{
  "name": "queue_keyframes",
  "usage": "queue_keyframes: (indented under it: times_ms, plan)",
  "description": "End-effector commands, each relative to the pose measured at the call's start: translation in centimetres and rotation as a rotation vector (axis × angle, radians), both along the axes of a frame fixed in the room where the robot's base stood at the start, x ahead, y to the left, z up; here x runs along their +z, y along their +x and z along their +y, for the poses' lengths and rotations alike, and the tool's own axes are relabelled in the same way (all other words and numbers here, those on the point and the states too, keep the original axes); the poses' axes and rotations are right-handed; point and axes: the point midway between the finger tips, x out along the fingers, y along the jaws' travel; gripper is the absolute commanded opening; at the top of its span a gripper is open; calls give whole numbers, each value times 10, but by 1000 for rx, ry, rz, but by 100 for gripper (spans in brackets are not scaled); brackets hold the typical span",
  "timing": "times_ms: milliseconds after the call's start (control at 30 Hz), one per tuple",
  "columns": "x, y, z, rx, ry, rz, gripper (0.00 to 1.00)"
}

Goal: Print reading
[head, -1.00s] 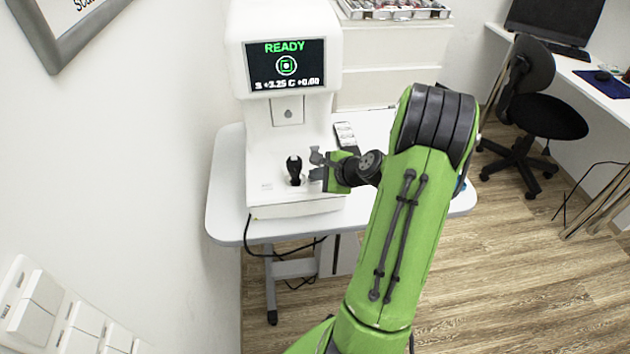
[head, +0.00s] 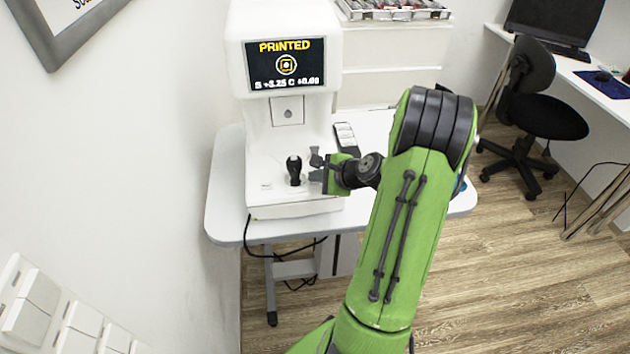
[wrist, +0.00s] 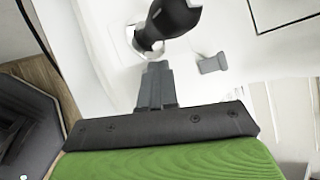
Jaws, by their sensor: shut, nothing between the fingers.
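The white eye-test machine (head: 262,160) stands on a small white table. Its screen (head: 286,64) reads "PRINTED" in yellow above a round target mark, with a line of figures below that looks like S +3.25 C +0.00. A black joystick (head: 294,170) stands upright on the machine's base; it also shows in the wrist view (wrist: 172,18). My gripper (head: 316,168) is just right of the joystick, low over the base. In the wrist view its fingers (wrist: 157,72) are together and empty, near a small grey button (wrist: 212,63). I see no printed paper.
The white table (head: 228,190) has a little free room around the machine. A grey remote-like object (head: 346,138) lies behind my gripper. A drawer cabinet (head: 390,70) stands behind, a black office chair (head: 540,110) at the right. A cable (head: 285,255) hangs below the table.

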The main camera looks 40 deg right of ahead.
Motion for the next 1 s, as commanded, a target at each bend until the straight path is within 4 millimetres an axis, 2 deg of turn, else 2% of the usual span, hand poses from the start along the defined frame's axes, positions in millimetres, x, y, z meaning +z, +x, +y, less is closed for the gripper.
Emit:
queue_keyframes:
  times_ms: [267, 533, 833, 1000]
  plan:
    - [1, 0, 0, -1, 1, 1, 0]
    - [16, -2, 1, -1, 1, 1, 0]
    - [16, -2, 1, 0, 1, 1, 0]
    - [31, -3, 2, 0, 0, 1, 0]
